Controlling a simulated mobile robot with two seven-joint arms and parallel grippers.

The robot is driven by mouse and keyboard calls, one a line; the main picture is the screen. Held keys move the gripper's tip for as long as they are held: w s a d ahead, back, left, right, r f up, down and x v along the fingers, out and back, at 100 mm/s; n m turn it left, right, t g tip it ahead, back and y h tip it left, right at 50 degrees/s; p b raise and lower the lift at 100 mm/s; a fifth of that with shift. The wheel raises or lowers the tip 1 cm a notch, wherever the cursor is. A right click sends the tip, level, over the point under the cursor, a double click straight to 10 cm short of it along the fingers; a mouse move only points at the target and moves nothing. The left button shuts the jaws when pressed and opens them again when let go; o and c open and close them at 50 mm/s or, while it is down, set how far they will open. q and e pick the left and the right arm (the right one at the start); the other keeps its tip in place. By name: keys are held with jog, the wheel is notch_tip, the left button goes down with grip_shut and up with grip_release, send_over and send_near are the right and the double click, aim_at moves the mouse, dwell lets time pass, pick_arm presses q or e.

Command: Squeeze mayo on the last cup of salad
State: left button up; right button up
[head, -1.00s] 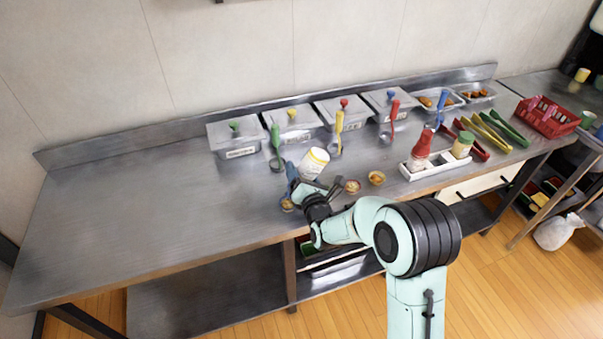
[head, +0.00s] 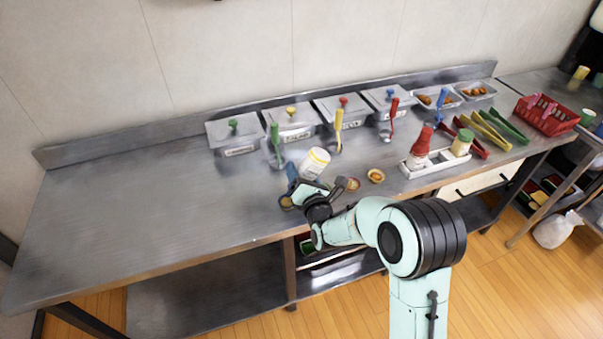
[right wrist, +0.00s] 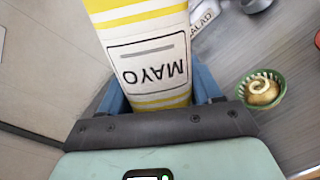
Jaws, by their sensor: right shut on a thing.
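The mayo bottle (head: 316,161), white with yellow bands, is in my right gripper (head: 299,190). It is tilted, and its lower end is hidden in the head view. In the right wrist view the MAYO label on the bottle (right wrist: 150,65) appears upside down between the blue fingers. A green cup of salad (right wrist: 262,91) with a pale mayo swirl shows to the right of the bottle there. In the head view, one small cup (head: 286,202) stands left of the gripper, a second (head: 353,184) is partly covered by it, and a third (head: 376,176) stands farther right. My left gripper is out of view.
Lidded steel containers (head: 289,122) with colored-handled ladles line the back. A white rack (head: 437,164) holds a red bottle (head: 421,143) and a green-lidded jar (head: 462,144). Tongs (head: 486,130) and a red basket (head: 546,116) lie at the right. The left counter is clear.

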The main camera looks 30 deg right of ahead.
jog(key=shift+w, duration=0.1)
jog(key=shift+x, duration=0.8)
jog(key=o, duration=0.4)
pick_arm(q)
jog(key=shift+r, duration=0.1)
pick_arm(e)
jog(key=shift+o, duration=0.2)
jog(key=shift+r, duration=0.1)
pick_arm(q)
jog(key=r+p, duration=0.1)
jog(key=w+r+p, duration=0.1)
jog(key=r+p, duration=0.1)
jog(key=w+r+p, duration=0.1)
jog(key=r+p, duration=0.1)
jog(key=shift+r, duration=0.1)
pick_arm(e)
notch_tip(320, 180, up, 7)
